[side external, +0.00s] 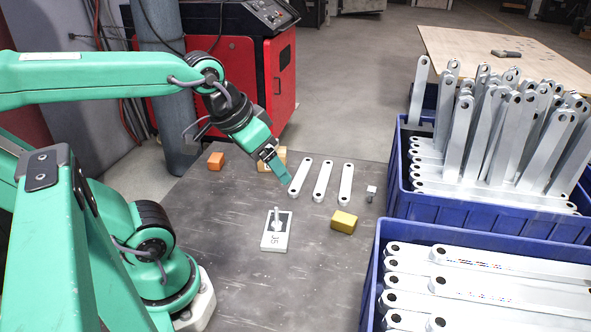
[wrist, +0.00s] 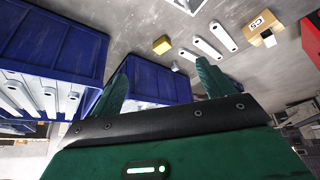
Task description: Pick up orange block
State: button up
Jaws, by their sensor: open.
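The orange block (side external: 216,161) sits on the grey work surface in the side external view, near its far left part, left of my gripper. My gripper (side external: 281,172) is over the surface, close to a tan block (side external: 266,160) and the left end of the row of brackets. It is apart from the orange block. In the wrist view my gripper (wrist: 165,70) has its two green fingers spread apart, with nothing between them. I cannot clearly pick out the orange block in the wrist view.
Several loose grey brackets (side external: 323,181) lie in a row. A yellow block (side external: 343,222), a labelled white plate (side external: 275,242) and a small pale part (side external: 371,192) lie nearby. Blue crates (side external: 500,225) of brackets stand at right. The surface's left middle is clear.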

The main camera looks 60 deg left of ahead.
jog(key=w+a+n+g+y, duration=0.1)
jog(key=w+a+n+g, duration=0.1)
jog(key=w+a+n, duration=0.65)
jog(key=n+g+h, duration=0.1)
jog(key=n+g, duration=0.2)
jog(key=n, duration=1.6)
send_over(216, 157)
jog(key=f, duration=1.6)
jog(key=shift+d+f, duration=0.25)
jog(key=shift+f, duration=0.1)
jog(key=shift+s+a+f, duration=0.1)
jog(key=shift+s+a, duration=0.05)
jog(key=shift+f, duration=1.3)
jog(key=shift+f, duration=0.15)
jog(key=shift+a+f, duration=0.1)
jog(key=shift+f, duration=2.4)
